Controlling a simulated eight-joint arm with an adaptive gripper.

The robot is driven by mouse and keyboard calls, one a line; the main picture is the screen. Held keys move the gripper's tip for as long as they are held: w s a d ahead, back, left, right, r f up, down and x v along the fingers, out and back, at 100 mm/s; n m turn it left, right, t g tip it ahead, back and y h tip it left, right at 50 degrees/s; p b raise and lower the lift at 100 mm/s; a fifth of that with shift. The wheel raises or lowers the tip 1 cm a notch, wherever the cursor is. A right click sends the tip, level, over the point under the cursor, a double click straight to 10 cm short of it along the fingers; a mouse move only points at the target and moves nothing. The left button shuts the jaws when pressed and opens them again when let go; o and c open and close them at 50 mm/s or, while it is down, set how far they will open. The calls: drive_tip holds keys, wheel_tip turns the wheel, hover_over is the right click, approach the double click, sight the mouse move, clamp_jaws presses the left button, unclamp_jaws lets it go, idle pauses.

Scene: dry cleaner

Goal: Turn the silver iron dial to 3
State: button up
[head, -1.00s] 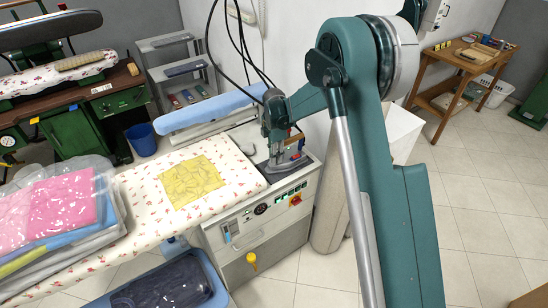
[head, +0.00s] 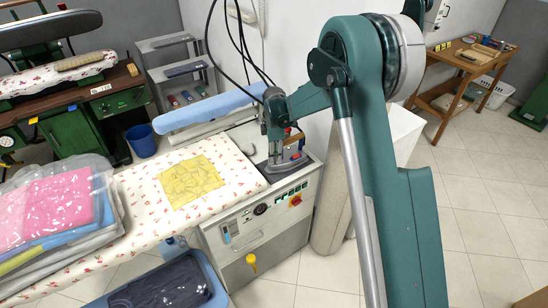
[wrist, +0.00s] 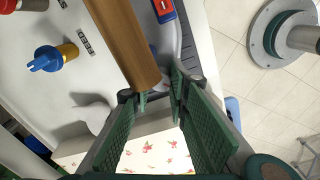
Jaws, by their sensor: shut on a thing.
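The silver iron (head: 284,165) stands on the right end of the pressing table, partly hidden by my gripper (head: 277,148). Its brown wooden handle (wrist: 125,40) runs down the upper middle of the wrist view and ends just above my fingertips. In that view my green-padded fingers (wrist: 158,92) reach in under the handle's end, close together on the small dial. The fingers and handle hide the dial, and I cannot read its number or pointer.
A blue knob on a yellow stem (wrist: 45,58) and a red-and-blue part (wrist: 163,10) are near the handle. The floral board (head: 140,205) bears a yellow cloth (head: 193,181). A blue padded arm (head: 205,108) lies behind, and cables hang close to my wrist.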

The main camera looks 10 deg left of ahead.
drive_tip(key=o, duration=0.9)
drive_tip(key=shift+r, duration=0.1)
wheel_tip(320, 180, up, 12)
drive_tip(key=shift+f, duration=0.1)
idle(0.4)
